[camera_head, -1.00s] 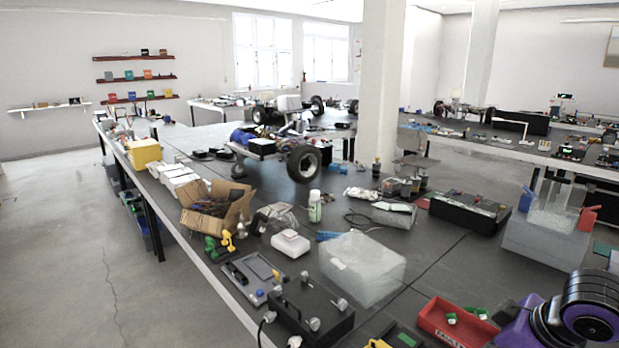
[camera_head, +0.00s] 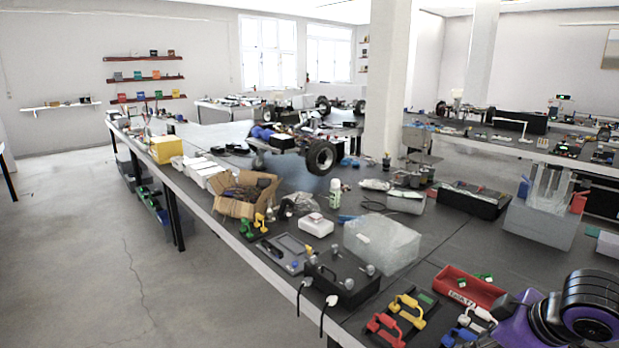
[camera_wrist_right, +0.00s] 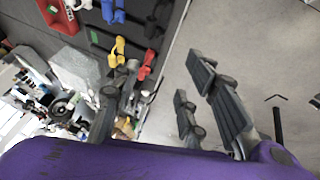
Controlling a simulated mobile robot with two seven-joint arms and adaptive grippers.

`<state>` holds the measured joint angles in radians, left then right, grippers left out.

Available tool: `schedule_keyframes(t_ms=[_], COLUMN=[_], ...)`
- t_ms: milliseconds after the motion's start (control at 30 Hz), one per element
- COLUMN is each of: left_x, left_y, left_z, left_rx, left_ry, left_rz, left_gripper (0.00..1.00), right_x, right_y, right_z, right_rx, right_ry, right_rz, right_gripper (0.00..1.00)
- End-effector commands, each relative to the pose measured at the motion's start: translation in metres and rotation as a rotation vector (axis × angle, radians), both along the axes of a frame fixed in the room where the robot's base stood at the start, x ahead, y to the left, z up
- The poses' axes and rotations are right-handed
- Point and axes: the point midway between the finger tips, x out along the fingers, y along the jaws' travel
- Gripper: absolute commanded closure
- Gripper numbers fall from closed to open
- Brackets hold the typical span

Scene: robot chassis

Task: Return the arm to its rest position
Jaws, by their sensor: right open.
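My right arm (camera_head: 565,315), purple and black, is at the lower right corner of the head view, over the near edge of the dark table (camera_head: 440,240). Its gripper does not show there. In the right wrist view my right gripper (camera_wrist_right: 165,95) has its grey fingers spread apart, with nothing held between them. Beyond the fingers are the table edge and the grey floor. My left arm and gripper are in neither view.
Near my right arm are a red bin (camera_head: 455,296), red (camera_head: 385,328) and yellow (camera_head: 408,312) handled items, and a blue one (camera_head: 460,338). A clear box (camera_head: 382,245) and a black case (camera_head: 340,280) stand farther left. The floor (camera_head: 130,270) at left is open.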

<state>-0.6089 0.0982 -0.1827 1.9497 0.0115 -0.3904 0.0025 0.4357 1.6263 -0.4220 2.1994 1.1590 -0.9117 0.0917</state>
Motion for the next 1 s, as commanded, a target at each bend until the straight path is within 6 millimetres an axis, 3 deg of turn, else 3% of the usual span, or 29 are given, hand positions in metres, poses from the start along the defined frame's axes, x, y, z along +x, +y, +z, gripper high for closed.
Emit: schedule_keyframes(t_ms=[67, 200, 367, 467, 567, 767, 1000], left_x=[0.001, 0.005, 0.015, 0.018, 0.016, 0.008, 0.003], left_y=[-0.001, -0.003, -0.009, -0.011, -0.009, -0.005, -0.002], left_z=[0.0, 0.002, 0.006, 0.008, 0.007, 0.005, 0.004], left_rx=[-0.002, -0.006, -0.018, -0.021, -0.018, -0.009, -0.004], left_ry=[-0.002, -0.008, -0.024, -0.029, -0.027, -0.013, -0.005], left_rz=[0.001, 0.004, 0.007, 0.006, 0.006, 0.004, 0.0], left_gripper=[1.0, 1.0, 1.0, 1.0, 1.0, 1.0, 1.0], right_x=[0.027, 0.046, 0.05, 0.043, 0.026, -0.033, -0.14], right_y=[0.002, 0.018, 0.037, 0.05, 0.063, 0.083, 0.106], right_z=[0.01, -0.008, -0.044, -0.075, -0.115, -0.196, -0.281], right_rx=[-0.01, 0.032, 0.094, 0.146, 0.2, 0.278, 0.321], right_ry=[-0.115, -0.226, -0.31, -0.353, -0.389, -0.414, -0.347], right_rz=[0.038, 0.079, 0.091, 0.075, 0.034, -0.112, -0.375], right_gripper=[0.6, 0.6, 0.6, 0.6, 0.6, 0.6, 0.6])
